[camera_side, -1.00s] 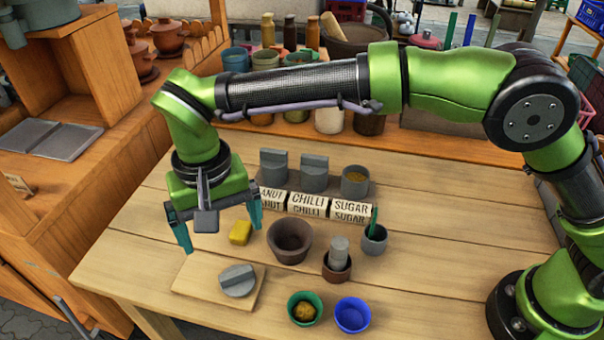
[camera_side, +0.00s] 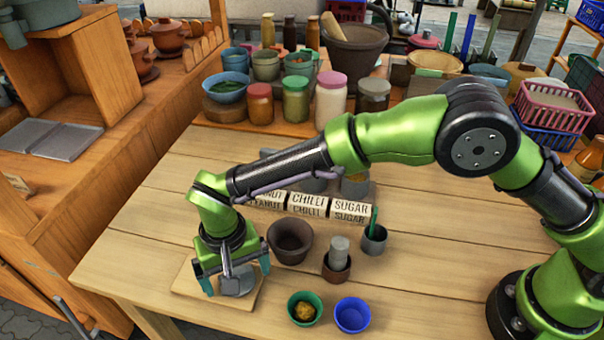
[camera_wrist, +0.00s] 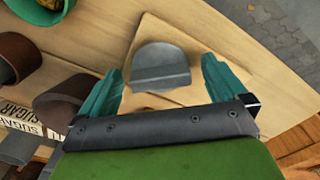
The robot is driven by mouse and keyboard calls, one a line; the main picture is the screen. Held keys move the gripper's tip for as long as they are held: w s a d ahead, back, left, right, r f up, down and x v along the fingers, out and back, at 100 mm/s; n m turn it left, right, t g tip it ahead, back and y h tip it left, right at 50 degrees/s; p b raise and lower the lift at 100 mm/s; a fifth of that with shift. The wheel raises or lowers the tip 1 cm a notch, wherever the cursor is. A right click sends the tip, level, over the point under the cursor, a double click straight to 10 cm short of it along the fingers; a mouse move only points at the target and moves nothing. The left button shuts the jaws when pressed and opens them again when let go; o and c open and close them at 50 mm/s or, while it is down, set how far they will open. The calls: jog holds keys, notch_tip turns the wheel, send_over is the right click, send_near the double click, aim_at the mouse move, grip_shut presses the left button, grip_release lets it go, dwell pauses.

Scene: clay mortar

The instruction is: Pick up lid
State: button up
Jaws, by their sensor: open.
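The grey round lid (camera_side: 238,284) with a raised bar handle lies on a square wooden board (camera_side: 256,301) at the front left of the table. It also shows in the wrist view (camera_wrist: 160,64), between and a little beyond the fingertips. My gripper (camera_side: 237,282) is open and low over the board, with one teal finger on each side of the lid. In the wrist view my gripper (camera_wrist: 162,75) has a gap between each finger and the lid. The side view hides part of the lid behind the gripper.
The clay mortar (camera_side: 290,240) stands close behind and right of my gripper. A brown cup with a grey pestle (camera_side: 337,262), a green bowl (camera_side: 304,308) and a blue bowl (camera_side: 352,314) stand to the right. Labelled blocks (camera_side: 308,204) stand further back. The table's left side is clear.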

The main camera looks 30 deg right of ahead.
jog(key=c, duration=1.1)
